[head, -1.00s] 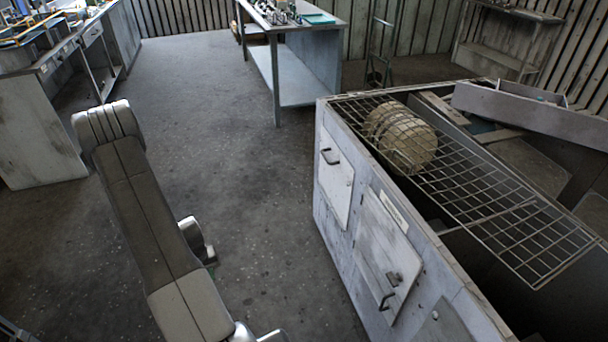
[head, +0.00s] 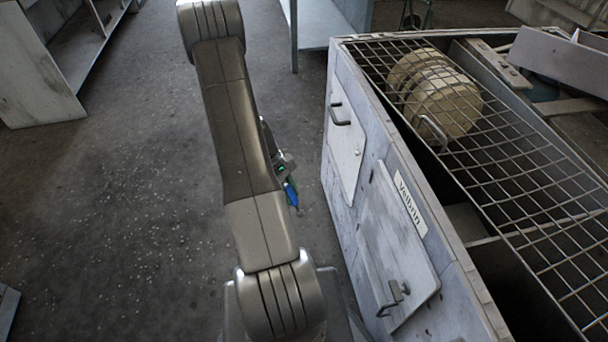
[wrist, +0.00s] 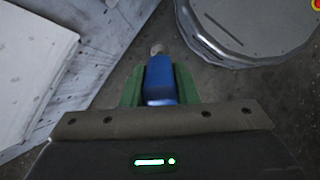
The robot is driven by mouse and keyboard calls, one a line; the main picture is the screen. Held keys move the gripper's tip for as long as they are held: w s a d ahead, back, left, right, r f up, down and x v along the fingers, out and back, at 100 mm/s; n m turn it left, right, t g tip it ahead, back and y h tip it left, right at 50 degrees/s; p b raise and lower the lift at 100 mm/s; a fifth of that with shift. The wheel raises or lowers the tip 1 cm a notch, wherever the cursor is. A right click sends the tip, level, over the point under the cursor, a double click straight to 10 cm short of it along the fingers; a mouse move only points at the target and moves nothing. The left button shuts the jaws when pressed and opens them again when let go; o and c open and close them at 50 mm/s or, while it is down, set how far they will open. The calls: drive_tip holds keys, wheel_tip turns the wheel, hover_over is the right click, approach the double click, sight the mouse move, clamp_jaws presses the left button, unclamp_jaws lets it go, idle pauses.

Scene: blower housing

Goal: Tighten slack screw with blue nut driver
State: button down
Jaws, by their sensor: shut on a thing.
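My gripper (wrist: 160,88) is shut on the blue nut driver (wrist: 160,80), with its green fingers on either side of the blue handle. A pale tip shows past the handle's far end in the wrist view. In the head view the nut driver (head: 291,193) points down beside my arm, left of the blower housing (head: 352,190), apart from it. The housing is a grey-white cabinet with handled doors and a label. Its wire grille (head: 500,165) lies over the open top, above a cream-coloured round motor-like part (head: 450,105). I cannot make out the slack screw in either view.
A door (head: 395,250) on the housing's near side stands slightly ajar. A grey bench (head: 335,25) stands behind, and grey shelving (head: 40,75) stands at the left. The floor (head: 130,200) left of my arm is clear.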

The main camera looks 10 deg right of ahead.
drive_tip(key=w+d+r+n+t+h+b, duration=0.2)
drive_tip(key=d+r+n+h+b, duration=0.1)
drive_tip(key=d+n+h+b, duration=0.2)
drive_tip(key=w+d+r+n+t+h+b, duration=0.3)
drive_tip(key=h+b, duration=0.5)
drive_tip(key=b, duration=0.6)
drive_tip(key=shift+d+r+n+h, duration=0.4)
drive_tip(key=shift+d+r+n, duration=0.2)
drive_tip(key=shift+d+n, duration=0.5)
drive_tip(key=shift+w+d+r, duration=0.1)
drive_tip(key=shift+d, duration=0.2)
drive_tip(key=shift+d, duration=0.15)
drive_tip(key=shift+p, duration=0.4)
